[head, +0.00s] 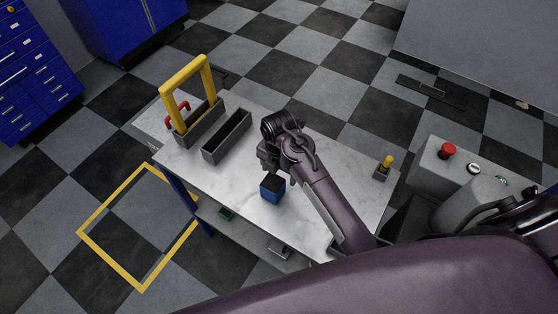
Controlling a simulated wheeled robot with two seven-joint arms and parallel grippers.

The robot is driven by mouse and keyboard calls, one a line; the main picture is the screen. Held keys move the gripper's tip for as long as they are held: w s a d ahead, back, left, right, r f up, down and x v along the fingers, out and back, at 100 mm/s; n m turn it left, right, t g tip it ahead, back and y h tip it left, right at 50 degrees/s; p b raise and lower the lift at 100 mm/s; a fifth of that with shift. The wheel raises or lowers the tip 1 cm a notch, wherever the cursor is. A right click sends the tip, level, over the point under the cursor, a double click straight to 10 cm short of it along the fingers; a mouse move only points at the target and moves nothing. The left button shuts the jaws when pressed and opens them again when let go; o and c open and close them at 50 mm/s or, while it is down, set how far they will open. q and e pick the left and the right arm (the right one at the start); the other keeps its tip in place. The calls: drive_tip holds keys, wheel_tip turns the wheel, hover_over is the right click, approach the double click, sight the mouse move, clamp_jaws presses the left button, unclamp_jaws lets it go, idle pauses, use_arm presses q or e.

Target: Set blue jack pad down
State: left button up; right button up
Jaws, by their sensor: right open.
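The blue jack pad (271,195), a small blue block with a dark top, stands upright on the white marbled bench top (305,222) near its front edge. My right gripper (267,163) is open and just behind and above the pad in the picture. A small gap seems to show between fingers and pad, but the fingertips are small and dark, so I cannot tell for certain that they are clear. My left gripper is not in view.
A grey open tray (227,136) and a tool caddy with a yellow handle (188,84) stand at the bench's left end. A small yellow-topped item (386,164) sits at the right end. A grey console with a red button (447,151) stands right of the bench.

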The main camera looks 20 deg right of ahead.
wheel_tip(320, 180, up, 6)
drive_tip(key=shift+w+r+b, duration=0.1)
drive_tip(key=shift+r+b, duration=0.1)
drive_tip(key=shift+b, duration=0.7)
drive_tip(key=shift+r, duration=0.8)
